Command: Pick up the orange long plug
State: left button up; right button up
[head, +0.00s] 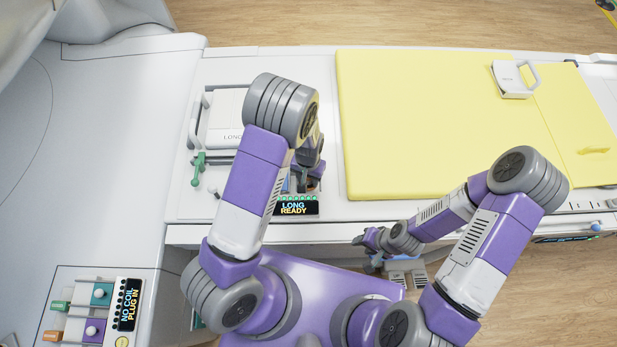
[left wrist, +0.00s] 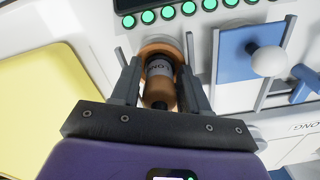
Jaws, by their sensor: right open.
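A display reading "LONG READY" (head: 297,207) lies close to my left gripper. A white and blue slider with a white knob (left wrist: 267,61) stands right of the plug. A yellow pad (head: 420,120) covers the bench's middle. A coil panel (head: 92,310) is at lower left.

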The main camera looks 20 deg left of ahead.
pick_arm(q)
grip_shut()
jog(key=shift+r, duration=0.1)
notch_tip(320, 180, up, 10)
jog(key=shift+f, duration=0.1)
dwell(0.4)
